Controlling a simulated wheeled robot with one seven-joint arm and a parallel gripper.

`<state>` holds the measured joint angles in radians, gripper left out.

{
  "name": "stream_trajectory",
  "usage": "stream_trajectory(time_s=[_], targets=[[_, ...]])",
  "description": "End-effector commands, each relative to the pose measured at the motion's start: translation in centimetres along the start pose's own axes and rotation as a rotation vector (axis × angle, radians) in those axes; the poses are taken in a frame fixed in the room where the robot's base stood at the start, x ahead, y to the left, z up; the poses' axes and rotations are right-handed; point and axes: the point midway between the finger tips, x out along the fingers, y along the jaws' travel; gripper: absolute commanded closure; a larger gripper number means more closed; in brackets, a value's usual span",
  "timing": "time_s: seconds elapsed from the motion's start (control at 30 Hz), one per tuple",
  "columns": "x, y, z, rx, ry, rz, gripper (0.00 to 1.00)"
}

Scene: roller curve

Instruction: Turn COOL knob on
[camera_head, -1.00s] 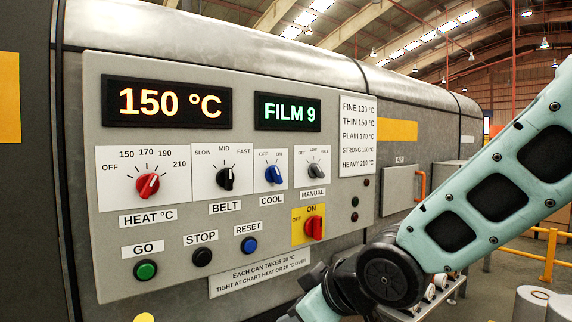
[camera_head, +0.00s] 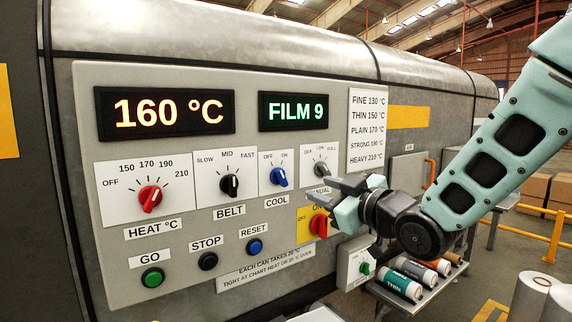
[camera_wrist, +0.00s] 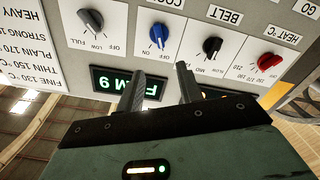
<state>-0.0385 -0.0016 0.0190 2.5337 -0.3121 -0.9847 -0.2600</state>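The blue COOL knob (camera_head: 279,178) sits on its white plate on the grey control panel, with OFF at left and ON at right. It shows in the wrist view too (camera_wrist: 158,36), upside down, and its pale pointer mark seems to lie toward OFF. My gripper (camera_head: 322,189) is in front of the panel, right of and slightly below the COOL knob. Its fingers, in the wrist view (camera_wrist: 158,82), are apart with nothing between them. It covers part of the MANUAL label and the yellow switch plate.
The grey MANUAL knob (camera_head: 320,168) and black BELT knob (camera_head: 230,185) flank the COOL knob. The red switch (camera_head: 319,225) is just below my gripper. The heat display (camera_head: 166,113) reads 160 °C.

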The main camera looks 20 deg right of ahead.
Motion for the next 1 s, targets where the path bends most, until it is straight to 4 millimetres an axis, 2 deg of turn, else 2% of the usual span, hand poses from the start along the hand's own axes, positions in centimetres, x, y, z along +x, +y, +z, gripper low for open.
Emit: stream_trajectory(time_s=[0.03, 0.4, 0.8, 1.0], targets=[[0.4, 0.2, -0.5, 0.002, -0.004, -0.003, 0.64], [2.8, 0.2, -0.4, 0.001, -0.004, 0.0, 0.64], [10.4, 0.1, -0.2, 0.001, -0.003, 0.001, 0.64], [13.0, 0.1, -0.1, 0.0, -0.001, 0.0, 0.64]])
